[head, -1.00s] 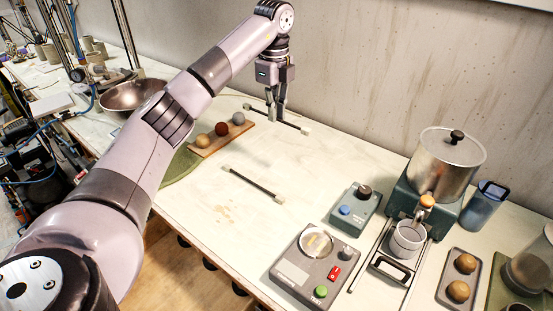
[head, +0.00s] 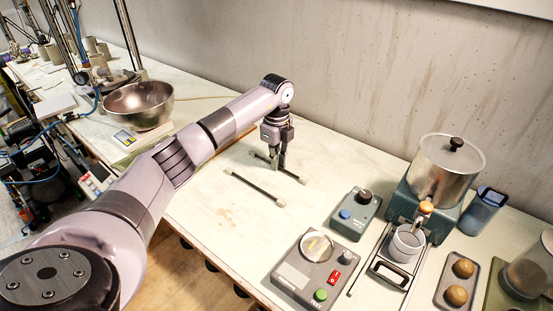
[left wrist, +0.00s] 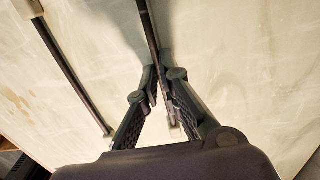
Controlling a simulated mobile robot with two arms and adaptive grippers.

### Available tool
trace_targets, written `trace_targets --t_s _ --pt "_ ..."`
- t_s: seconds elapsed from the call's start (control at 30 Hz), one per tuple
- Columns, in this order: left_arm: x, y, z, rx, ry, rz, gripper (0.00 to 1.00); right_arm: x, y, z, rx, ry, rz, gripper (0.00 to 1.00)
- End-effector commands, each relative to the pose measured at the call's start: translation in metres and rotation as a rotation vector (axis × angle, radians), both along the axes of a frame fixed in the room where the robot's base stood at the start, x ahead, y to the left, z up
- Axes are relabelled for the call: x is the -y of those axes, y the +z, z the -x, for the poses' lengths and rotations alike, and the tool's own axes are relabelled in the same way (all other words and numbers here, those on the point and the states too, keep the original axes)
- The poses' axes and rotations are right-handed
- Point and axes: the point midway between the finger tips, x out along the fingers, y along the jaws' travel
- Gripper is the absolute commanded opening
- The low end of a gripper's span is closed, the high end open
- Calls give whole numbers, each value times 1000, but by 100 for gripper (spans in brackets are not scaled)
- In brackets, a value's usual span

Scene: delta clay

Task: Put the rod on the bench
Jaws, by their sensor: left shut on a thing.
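My left gripper (head: 280,165) is shut on a dark rod (head: 293,174) with pale ends, fingers pointing down. The held rod (left wrist: 151,40) also shows between the fingertips (left wrist: 158,78) in the left wrist view. It is low over the pale bench (head: 215,205); I cannot tell whether it touches. A second dark rod (head: 256,187) with pale ends lies on the bench just in front of it, roughly parallel and apart. That second rod (left wrist: 68,72) is at the left in the left wrist view. My right gripper is not in view.
Right of the rods are a small teal box (head: 354,212), a grey test device (head: 312,270), a metal pot (head: 447,170) on a stand and a tray with two brown balls (head: 457,296). A steel bowl (head: 138,104) stands back left.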

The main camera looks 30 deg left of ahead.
Motion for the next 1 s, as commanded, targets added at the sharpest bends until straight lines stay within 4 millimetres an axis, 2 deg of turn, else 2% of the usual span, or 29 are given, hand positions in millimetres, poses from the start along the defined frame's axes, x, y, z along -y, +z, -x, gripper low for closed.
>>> trace_targets --t_s 0.27,0.3,0.57,0.87,1.0 --pt "0 -3 0 -1 0 0 0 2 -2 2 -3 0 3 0" --pt "0 -3 0 0 0 0 8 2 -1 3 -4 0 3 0" --pt "0 -2 0 0 0 0 25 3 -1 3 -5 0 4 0" --pt "0 -2 0 0 0 0 26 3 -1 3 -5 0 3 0" --pt "0 8 -1 3 0 -1 26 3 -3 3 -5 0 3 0"
